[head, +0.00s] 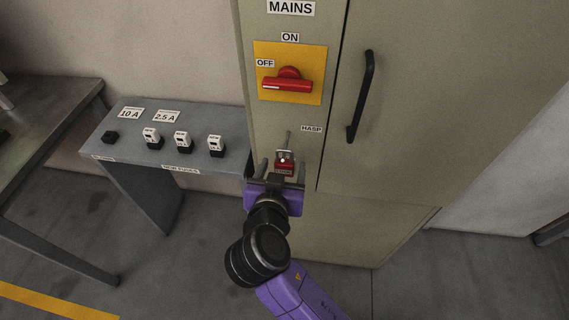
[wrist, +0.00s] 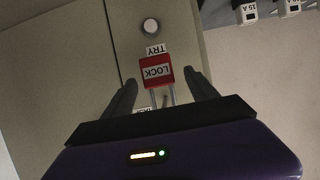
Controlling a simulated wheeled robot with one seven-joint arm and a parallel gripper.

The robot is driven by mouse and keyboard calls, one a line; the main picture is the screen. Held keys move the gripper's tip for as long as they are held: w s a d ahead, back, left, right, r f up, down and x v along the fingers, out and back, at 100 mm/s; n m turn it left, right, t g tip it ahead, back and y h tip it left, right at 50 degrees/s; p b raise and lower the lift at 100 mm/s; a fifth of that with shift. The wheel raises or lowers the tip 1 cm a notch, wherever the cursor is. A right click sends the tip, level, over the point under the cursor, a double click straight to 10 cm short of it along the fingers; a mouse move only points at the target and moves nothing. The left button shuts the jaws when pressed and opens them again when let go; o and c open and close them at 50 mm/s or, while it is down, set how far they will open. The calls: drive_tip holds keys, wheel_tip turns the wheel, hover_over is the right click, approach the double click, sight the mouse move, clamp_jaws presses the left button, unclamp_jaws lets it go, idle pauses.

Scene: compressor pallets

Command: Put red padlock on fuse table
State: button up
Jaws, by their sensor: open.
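The red padlock (head: 285,165) is at the hasp on the front of the mains cabinet, below the HASP label. In the wrist view the padlock (wrist: 156,71) shows its LOCK label upside down, with its shackle toward my gripper. My gripper (head: 276,166) is open in front of the padlock. In the wrist view its two fingers (wrist: 160,84) stand on either side of the padlock, with gaps, not closed on it. The fuse table (head: 222,128) is the grey table to the left of the cabinet.
Several fuses, such as one at the right (head: 215,145), and labels stand on the fuse table. The cabinet (head: 410,120) carries a red rotary switch (head: 288,80) and a black handle (head: 360,95). A round white button (wrist: 151,26) sits near the TRY label. A dark bench (head: 45,120) stands at far left.

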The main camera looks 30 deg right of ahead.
drive_tip(key=p+x, duration=0.1)
drive_tip(key=x, duration=0.4)
drive_tip(key=shift+w+d+r, duration=0.1)
drive_tip(key=shift+d+r, duration=0.05)
clamp_jaws()
